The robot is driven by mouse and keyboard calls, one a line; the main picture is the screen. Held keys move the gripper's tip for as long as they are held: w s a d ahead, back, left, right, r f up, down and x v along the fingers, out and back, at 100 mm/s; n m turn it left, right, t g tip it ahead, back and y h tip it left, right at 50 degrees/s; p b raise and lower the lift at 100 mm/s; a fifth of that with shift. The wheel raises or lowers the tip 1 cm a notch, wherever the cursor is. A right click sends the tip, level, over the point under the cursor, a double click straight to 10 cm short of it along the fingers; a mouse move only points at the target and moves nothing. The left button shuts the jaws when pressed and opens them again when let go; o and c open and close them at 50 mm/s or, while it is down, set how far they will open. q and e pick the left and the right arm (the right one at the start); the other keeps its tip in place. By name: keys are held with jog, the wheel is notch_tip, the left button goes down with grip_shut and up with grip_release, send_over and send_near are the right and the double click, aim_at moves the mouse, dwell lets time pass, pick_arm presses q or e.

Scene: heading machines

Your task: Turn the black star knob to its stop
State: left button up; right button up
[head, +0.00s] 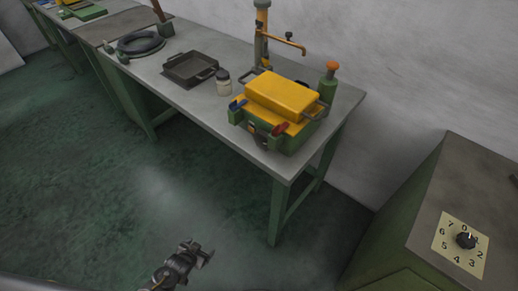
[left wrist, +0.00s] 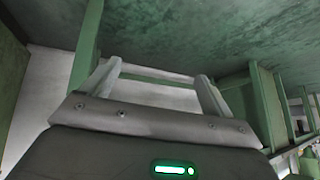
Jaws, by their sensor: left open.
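The black star knob (head: 466,241) sits on a cream dial plate (head: 448,246) with black numbers, on top of the cabinet at the lower right of the head view. A small white mark on the knob points up towards the 0. My left gripper (head: 197,252) is low over the floor at the bottom of the head view, far to the left of the knob and apart from it. In the left wrist view its two fingers (left wrist: 158,76) stand apart with nothing between them. The knob is not visible in the left wrist view. My right gripper is not in view.
The green-grey cabinet (head: 405,225) stands at the right. Floor between bench and cabinet is clear.

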pick_arm(q)
jog(key=w+d+r+m+t+h+b, duration=0.1)
jog(key=w+d+r+t+b, duration=0.15)
jog(key=w+r, duration=0.65)
jog(key=m+t+h+b, duration=0.4)
jog(key=m+t+h, duration=0.1)
jog(key=h, duration=0.3)
send_near(261, 143)
jog(key=p+x, duration=0.1)
jog(key=x, duration=0.7)
jog(key=shift+w+d+r, duration=0.15)
jog(key=shift+w+d, duration=0.3)
jog(key=shift+w, duration=0.1)
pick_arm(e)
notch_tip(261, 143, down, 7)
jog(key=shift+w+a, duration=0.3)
